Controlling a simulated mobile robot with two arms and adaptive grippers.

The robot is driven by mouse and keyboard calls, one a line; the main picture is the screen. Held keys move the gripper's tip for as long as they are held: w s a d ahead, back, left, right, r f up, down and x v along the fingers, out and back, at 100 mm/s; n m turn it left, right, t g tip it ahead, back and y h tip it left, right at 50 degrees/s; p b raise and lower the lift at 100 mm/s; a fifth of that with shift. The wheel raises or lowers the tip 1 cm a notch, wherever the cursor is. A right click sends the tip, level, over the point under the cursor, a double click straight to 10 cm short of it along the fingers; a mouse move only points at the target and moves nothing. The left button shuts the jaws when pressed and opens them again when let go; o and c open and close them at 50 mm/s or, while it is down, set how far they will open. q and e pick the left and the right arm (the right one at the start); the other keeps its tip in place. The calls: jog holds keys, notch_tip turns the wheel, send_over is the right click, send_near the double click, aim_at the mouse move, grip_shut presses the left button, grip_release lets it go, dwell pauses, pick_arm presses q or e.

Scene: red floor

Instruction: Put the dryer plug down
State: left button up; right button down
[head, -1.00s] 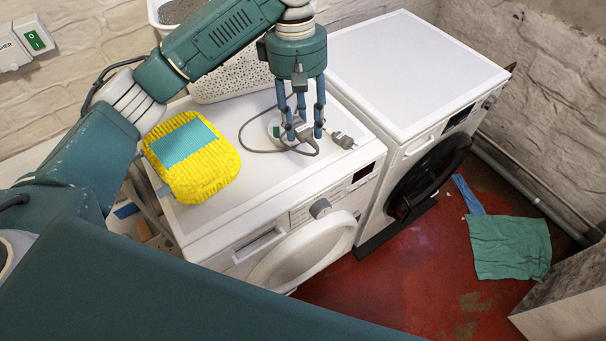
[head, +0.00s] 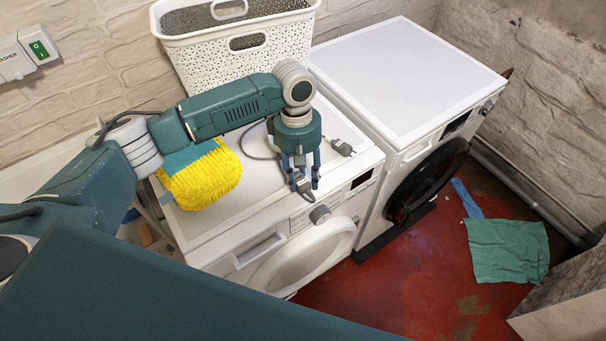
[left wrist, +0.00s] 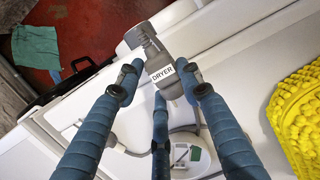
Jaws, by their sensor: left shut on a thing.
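The grey dryer plug (left wrist: 160,65), with a white label reading DRYER, is between the blue fingers of my left gripper (left wrist: 160,90) in the left wrist view. In the head view my left gripper (head: 303,187) points down near the front edge of the left white machine's top (head: 262,200), shut on the plug (head: 307,192). The fingers partly hide the plug there. I cannot tell whether the plug touches the machine. A grey cable (head: 247,152) curves over the top behind the gripper. My right gripper is not in view.
A second grey plug (head: 342,147) lies on the left machine's top, right of the gripper. A yellow sponge-like pad (head: 205,185) lies to the left. A white basket (head: 240,65) stands behind. The right machine's top (head: 405,75) is clear. A green cloth (head: 507,250) lies on the red floor.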

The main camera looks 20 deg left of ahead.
pick_arm(q)
jog(key=shift+f+p, duration=0.4)
jog(key=shift+f, duration=0.1)
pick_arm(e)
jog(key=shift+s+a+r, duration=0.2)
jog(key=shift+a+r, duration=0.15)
pick_arm(q)
jog(key=o, duration=1.1)
jog(key=shift+o, duration=0.2)
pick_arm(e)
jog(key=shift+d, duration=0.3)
